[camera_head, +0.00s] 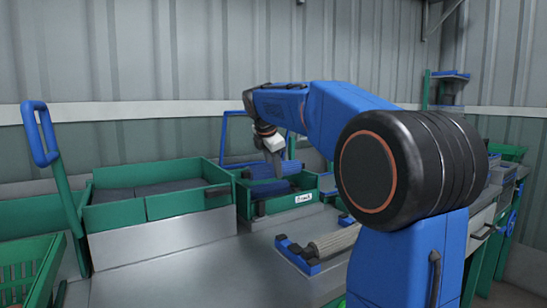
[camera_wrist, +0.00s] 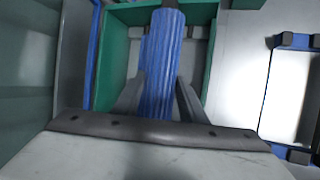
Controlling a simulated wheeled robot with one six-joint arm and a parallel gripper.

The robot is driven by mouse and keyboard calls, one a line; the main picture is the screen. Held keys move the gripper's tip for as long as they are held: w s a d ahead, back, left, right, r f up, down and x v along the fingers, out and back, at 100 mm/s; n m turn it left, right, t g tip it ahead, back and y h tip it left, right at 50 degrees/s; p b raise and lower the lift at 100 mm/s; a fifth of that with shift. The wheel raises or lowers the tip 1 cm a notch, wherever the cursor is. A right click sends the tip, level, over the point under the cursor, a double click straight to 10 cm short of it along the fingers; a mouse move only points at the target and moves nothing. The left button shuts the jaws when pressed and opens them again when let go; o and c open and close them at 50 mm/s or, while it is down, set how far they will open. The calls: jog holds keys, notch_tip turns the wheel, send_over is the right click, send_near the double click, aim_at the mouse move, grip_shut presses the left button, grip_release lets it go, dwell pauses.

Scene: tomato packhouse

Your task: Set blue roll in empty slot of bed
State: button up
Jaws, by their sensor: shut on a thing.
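My gripper (camera_wrist: 160,95) is shut on a ribbed blue roll (camera_wrist: 162,60), with one finger on each side of it. In the head view the blue roll (camera_head: 278,169) is over the small green crate (camera_head: 284,205), and my gripper (camera_head: 275,160) comes down on it from above. Another dark blue piece shows in that crate, partly hidden. The bed (camera_head: 285,243) lies on the bench to the right, with blue end brackets and a beige ribbed roll (camera_head: 335,241) in it. My arm hides its right part. The bed's blue edge (camera_wrist: 268,82) shows at the right of the wrist view.
A larger green crate (camera_head: 160,208) with dark grey contents stands left of the small crate. A blue-topped handle (camera_head: 40,135) on a green post rises at far left. Bare metal bench (camera_head: 200,270) lies in front of the crates. A corrugated wall is behind.

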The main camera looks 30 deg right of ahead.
jog(key=shift+w+f, duration=0.15)
jog(key=shift+f, duration=4.05)
jog(key=shift+f, duration=0.15)
jog(key=o, duration=1.2)
jog(key=shift+c, duration=1.6)
jog(key=shift+o, duration=0.2)
jog(key=shift+r, duration=3.65)
